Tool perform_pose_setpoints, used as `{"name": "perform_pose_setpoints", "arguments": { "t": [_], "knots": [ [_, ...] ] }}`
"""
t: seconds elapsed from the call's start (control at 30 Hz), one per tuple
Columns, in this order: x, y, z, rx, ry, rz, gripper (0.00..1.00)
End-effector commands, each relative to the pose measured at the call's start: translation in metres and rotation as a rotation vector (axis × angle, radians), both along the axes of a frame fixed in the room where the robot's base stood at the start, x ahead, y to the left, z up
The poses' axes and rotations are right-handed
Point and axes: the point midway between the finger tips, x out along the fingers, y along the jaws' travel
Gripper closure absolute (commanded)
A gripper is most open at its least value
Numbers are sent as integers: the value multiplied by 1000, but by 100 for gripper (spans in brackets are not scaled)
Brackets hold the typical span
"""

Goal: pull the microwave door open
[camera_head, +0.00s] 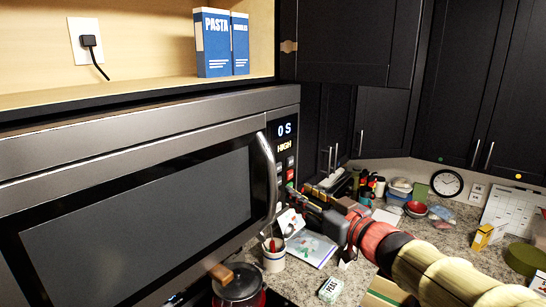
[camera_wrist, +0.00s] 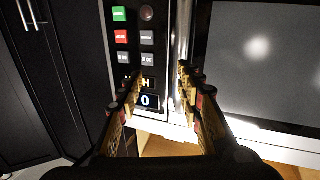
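The microwave (camera_head: 200,108) is a dark steel unit under a wooden shelf, and its door (camera_head: 150,210) with a dark window looks shut. The door handle (camera_head: 268,165) is a curved silver bar at the door's right edge. In the wrist view, which is upside down, the handle (camera_wrist: 184,35) runs vertically near the right finger. My gripper (camera_wrist: 160,74) is open in front of the control panel (camera_wrist: 133,45), its fingers on either side of the lit display. In the head view my gripper (camera_head: 294,194) is just right of the handle's lower part. I cannot tell whether it touches the handle.
A pot (camera_head: 238,285) and a mug of utensils (camera_head: 273,258) stand below the microwave. The counter (camera_head: 440,237) at right is cluttered with a clock (camera_head: 446,184), bowls and boxes. Pasta boxes (camera_head: 213,42) stand on the shelf above. Dark cabinets (camera_head: 380,120) line the right.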

Motion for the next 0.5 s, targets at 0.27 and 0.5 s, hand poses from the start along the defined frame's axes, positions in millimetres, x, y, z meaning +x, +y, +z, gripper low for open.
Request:
{"name": "perform_pose_setpoints", "arguments": {
  "t": [0.27, 0.5],
  "knots": [
    [-3, 26, 17, 29, 5, 130, 64],
    [19, 47, 16, 31, 7, 136, 64]
  ]
}}
